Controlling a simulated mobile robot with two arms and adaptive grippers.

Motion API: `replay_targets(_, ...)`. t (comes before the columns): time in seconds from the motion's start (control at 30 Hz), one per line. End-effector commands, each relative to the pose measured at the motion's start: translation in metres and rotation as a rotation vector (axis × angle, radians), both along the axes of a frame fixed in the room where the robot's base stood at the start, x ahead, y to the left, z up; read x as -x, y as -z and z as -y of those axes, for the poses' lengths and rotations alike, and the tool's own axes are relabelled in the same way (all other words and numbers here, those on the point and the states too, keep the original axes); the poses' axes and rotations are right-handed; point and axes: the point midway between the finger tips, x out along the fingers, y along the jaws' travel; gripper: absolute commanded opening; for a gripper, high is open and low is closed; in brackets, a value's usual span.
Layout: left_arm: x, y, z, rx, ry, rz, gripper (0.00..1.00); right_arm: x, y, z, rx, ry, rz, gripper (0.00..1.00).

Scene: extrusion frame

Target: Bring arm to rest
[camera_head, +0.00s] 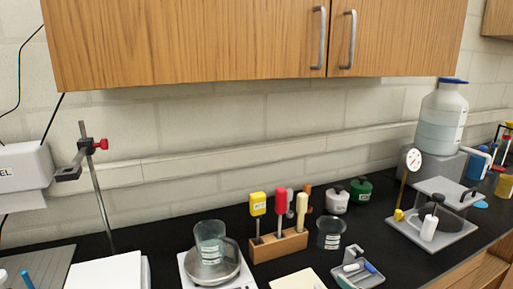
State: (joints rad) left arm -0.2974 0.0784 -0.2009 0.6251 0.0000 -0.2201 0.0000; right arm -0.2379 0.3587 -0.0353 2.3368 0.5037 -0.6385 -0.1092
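Neither of my arms nor grippers shows in the head view. I cannot see what either gripper holds or whether it is open or shut. The view shows a black lab bench (185,232) below wooden wall cabinets (200,45).
A glass beaker (209,240) stands on a balance (212,270). A wooden block (279,245) holds upright tools. A clamp stand (96,190) and white device (22,178) are left. A large bottle (441,118), dial-gauge fixture (432,237) and small tray (358,275) are right.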

Motion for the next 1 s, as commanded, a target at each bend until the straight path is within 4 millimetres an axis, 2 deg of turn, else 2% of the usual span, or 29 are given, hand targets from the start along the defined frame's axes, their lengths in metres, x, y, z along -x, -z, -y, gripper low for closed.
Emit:
replay_targets(0.17, -0.002, 0.000, -0.003, -0.003, 0.000, 0.003, 0.40, 0.021, 0.045, -0.003, 0.050, 0.013, -0.146, 0.36)
replay_targets(0.37, 0.001, 0.000, -0.005, -0.005, -0.001, -0.001, 0.40, 0.063, 0.108, -0.001, 0.129, 0.044, -0.374, 0.36)
replay_targets(0.5, 0.006, 0.001, -0.005, -0.006, -0.001, -0.009, 0.40, 0.109, 0.155, 0.006, 0.192, 0.082, -0.577, 0.36)
replay_targets(0.6, 0.007, 0.001, -0.005, -0.006, -0.001, -0.010, 0.40, 0.147, 0.183, 0.014, 0.236, 0.116, -0.723, 0.36)
replay_targets(0.7, 0.006, 0.001, -0.005, -0.006, -0.001, -0.010, 0.40, 0.184, 0.203, 0.022, 0.272, 0.151, -0.857, 0.36)
replay_targets(0.87, 0.006, 0.001, -0.003, -0.004, -0.001, -0.009, 0.40, 0.242, 0.223, 0.033, 0.321, 0.206, -1.050, 0.36)
replay_targets(1.0, 0.006, 0.002, -0.001, -0.002, -0.002, -0.009, 0.40, 0.235, 0.261, 0.033, 0.330, 0.206, -1.072, 0.36)
